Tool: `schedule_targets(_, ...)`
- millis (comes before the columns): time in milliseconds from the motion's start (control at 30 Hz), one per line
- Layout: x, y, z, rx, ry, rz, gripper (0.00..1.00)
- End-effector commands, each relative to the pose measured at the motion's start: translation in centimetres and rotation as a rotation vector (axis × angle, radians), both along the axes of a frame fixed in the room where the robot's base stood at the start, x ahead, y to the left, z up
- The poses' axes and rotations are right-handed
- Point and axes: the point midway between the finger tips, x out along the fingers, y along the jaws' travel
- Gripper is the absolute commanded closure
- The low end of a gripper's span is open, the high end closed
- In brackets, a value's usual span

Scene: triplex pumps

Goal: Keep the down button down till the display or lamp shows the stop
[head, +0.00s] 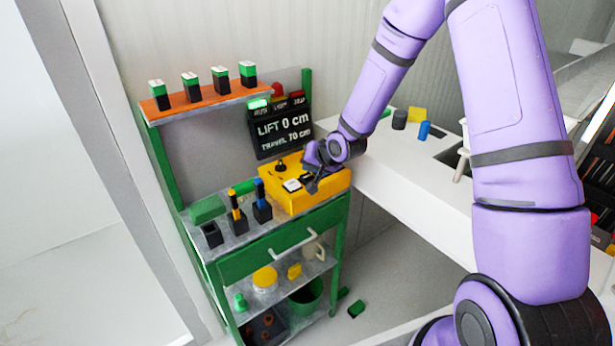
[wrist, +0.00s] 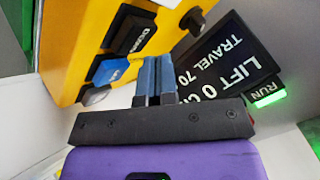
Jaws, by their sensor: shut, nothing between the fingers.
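The yellow control box (head: 322,194) stands on the green cart's top. In the wrist view, its face (wrist: 85,25) carries a black button (wrist: 128,36) with a label that looks like "Down" and a blue button (wrist: 110,70). My gripper (wrist: 154,60) is shut and empty, with its tips beside these buttons; I cannot tell whether they touch or press one. In the head view my gripper (head: 313,186) hides part of the box top. The display (head: 282,128) reads LIFT 0 cm and TRAVEL 70 cm. The green RUN lamp (wrist: 269,95) is lit; the red lamps (head: 290,93) look dark.
A black knob (head: 280,166) stands on the box. Black holders with orange (head: 236,208) and blue (head: 261,192) handles stand left of it. Several green-and-black blocks sit on the orange shelf (head: 207,102). A white counter (head: 400,180) lies to the right.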

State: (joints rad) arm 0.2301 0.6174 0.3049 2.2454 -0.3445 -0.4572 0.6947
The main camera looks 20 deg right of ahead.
Motion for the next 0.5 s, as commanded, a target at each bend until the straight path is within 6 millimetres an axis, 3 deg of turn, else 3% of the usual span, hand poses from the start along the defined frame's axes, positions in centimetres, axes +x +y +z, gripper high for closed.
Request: schedule_targets(500,0.01,0.0,-0.68,0.0,0.0,0.0,1.0)
